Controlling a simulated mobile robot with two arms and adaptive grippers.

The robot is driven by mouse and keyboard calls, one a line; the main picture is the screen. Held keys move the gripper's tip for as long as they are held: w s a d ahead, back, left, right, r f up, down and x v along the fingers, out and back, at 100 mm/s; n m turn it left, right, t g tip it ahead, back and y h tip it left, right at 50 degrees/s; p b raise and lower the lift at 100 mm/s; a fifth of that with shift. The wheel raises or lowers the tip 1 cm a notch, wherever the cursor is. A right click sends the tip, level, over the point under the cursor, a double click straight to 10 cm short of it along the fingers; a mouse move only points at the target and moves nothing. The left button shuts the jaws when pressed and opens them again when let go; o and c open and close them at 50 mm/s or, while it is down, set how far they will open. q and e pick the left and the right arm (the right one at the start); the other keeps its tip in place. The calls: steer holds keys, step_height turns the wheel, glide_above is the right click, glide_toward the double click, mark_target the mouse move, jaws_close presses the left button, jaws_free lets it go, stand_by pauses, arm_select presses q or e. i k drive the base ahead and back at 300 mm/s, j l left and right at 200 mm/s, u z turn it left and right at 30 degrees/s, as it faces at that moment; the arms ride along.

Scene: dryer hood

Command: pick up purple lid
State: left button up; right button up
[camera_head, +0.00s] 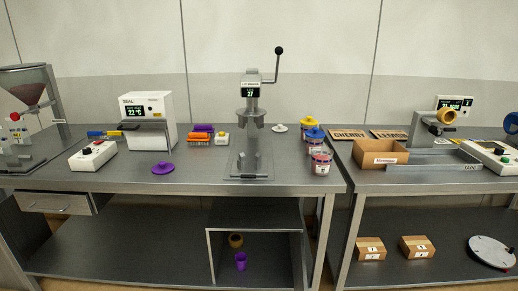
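A purple lid (162,168), round with a small knob on top, lies on the left metal table (110,178). It is in front of the white seal machine (148,118) and touches nothing beside it that I can make out. Neither my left gripper nor my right gripper is in view.
A white control box (93,155) is left of the lid. Orange and purple items (199,138) are behind it to the right. A lever press (250,130) stands mid-table, with lidded jars (320,162) on its right. Table in front of the lid is clear.

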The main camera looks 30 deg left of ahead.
mark_target(163, 167)
steer(key=u, duration=1.75)
